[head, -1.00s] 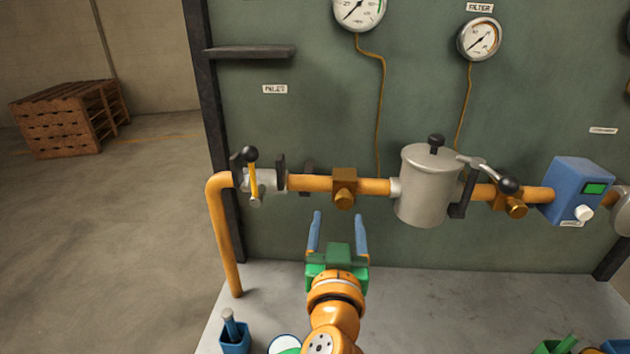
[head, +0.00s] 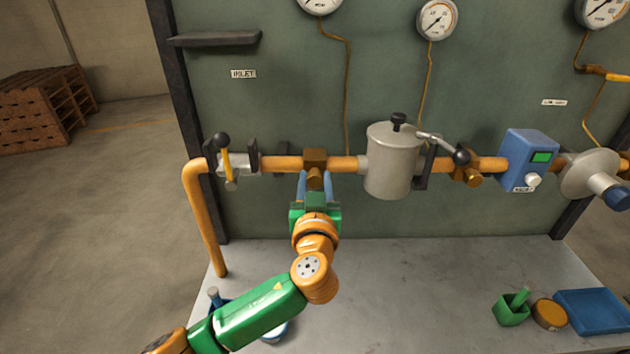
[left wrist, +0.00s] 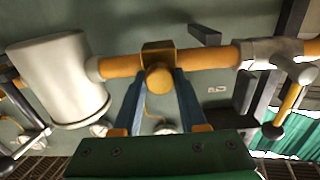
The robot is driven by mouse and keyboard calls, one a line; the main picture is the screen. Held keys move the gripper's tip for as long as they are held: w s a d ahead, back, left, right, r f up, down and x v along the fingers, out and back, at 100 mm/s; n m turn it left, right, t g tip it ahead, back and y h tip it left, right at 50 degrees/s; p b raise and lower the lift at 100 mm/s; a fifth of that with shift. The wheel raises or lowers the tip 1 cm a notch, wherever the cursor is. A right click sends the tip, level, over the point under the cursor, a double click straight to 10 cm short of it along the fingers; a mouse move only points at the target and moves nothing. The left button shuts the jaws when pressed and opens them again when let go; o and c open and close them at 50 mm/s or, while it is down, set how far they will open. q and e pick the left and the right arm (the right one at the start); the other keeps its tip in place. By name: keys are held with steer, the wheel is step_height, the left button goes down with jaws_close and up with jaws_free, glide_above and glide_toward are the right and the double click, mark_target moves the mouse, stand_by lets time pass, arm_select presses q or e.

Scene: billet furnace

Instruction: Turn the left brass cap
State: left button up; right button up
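The left brass cap (head: 314,181) sticks out from the front of a square brass block (head: 315,158) on the orange pipe, left of the grey filter pot. My left gripper (head: 315,180) reaches up to it from below, one blue finger on each side. In the left wrist view the round end of the cap (left wrist: 159,78) sits between the two fingertips (left wrist: 160,74), which appear to touch its sides. The fingers hide part of the cap. A second brass cap (head: 473,181) is right of the pot. My right gripper is not in view.
The grey filter pot (head: 392,165) with its black-knobbed lever stands close on the right. A yellow-handled valve (head: 227,165) is on the left. The bench (head: 400,285) below is mostly clear, with a green cup (head: 511,311) and blue tray (head: 592,311) at right.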

arm_select(q)
jaws_close()
